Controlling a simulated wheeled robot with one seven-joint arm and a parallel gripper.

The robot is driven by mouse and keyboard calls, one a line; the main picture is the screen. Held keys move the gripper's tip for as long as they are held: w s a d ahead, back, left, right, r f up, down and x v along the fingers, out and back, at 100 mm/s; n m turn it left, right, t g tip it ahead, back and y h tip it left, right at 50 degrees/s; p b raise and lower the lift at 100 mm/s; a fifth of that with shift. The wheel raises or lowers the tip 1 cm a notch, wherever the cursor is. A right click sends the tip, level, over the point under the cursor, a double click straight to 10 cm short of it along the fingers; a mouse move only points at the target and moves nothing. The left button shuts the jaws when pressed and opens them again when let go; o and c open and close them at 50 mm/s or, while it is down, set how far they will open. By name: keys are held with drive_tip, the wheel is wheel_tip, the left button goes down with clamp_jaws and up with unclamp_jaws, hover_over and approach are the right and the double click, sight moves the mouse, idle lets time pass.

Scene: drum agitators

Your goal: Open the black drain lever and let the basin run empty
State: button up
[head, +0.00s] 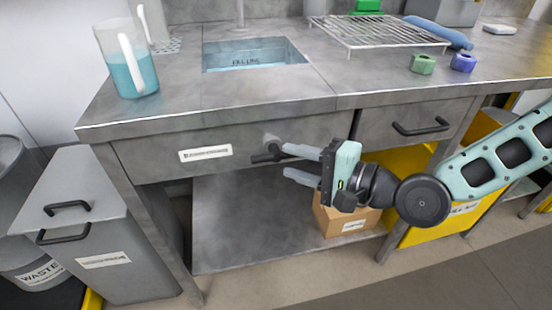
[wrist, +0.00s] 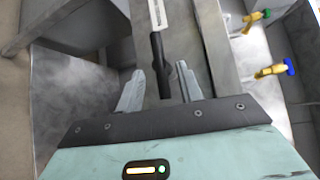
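The black drain lever (head: 264,157) sticks out from the grey front panel under the basin, beside a round grey fitting. In the head view it lies roughly level. The basin (head: 255,44) is set into the metal counter and holds bluish water near a "FILL LINE" mark. My gripper (head: 286,161) is at the lever with its fingers apart. In the wrist view the lever (wrist: 158,65) shows between the two spread fingers (wrist: 158,80), with gaps on both sides. I cannot tell how far the fingertips reach past it.
A jug of blue liquid (head: 131,66) stands left on the counter. A wire rack (head: 375,32), a green nut (head: 422,64) and a blue nut (head: 463,62) are at the right. A cardboard box (head: 340,220) sits on the lower shelf, whose left part is clear. A drawer handle (head: 420,127) juts out at the right.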

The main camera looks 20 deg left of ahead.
sight(280, 158)
drive_tip(key=shift+x, duration=2.4)
clamp_jaws()
